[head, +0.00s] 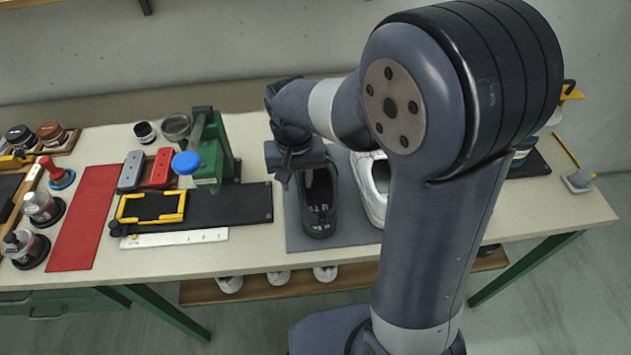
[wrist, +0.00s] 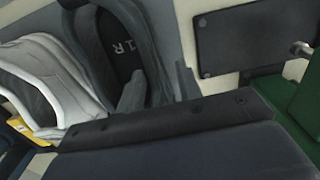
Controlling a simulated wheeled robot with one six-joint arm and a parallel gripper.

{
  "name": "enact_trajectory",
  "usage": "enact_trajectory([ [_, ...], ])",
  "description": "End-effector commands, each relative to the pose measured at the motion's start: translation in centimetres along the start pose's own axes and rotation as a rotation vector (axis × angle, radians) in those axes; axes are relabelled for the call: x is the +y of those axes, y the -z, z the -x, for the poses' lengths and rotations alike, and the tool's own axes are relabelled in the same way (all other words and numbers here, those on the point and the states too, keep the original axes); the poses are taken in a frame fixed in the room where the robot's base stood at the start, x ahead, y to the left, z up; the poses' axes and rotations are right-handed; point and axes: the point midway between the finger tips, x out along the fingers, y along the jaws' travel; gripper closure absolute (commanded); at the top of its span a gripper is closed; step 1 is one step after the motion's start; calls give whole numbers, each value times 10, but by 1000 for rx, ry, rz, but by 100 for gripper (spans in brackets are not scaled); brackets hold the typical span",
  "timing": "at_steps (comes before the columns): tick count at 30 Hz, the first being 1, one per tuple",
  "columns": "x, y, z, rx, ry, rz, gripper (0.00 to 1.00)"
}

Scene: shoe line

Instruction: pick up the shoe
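A black shoe (head: 318,218) lies on a grey mat (head: 300,239) on the bench, its opening facing up. A white shoe (head: 371,193) lies to its right, partly hidden by my arm. My gripper (wrist: 160,82) is at the black shoe's far end in the head view. In the wrist view, the black shoe (wrist: 112,48) fills the upper middle and the white shoe (wrist: 45,85) is at left. The two fingers stand apart, one over the shoe's opening and one outside its wall. I cannot tell whether they touch the wall.
A green press (head: 222,150) with a blue knob stands left of the shoes, beside a black board (head: 230,203) with a yellow frame. A red mat (head: 88,215) and bottles lie further left. More shoes (head: 278,277) sit on a low shelf below.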

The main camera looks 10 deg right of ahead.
Motion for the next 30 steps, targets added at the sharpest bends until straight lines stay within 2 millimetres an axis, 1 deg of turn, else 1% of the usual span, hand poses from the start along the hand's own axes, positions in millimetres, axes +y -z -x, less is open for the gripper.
enact_trajectory([
  [6,5,-4,-29,-6,-2,-1,66],
  [9,4,-3,-42,-3,-1,0,66],
  [13,4,-3,-49,-1,0,0,66],
  [19,4,-3,-50,0,0,0,66],
  [20,4,-3,-50,0,0,0,68],
  [30,4,-3,-49,0,0,0,96],
])
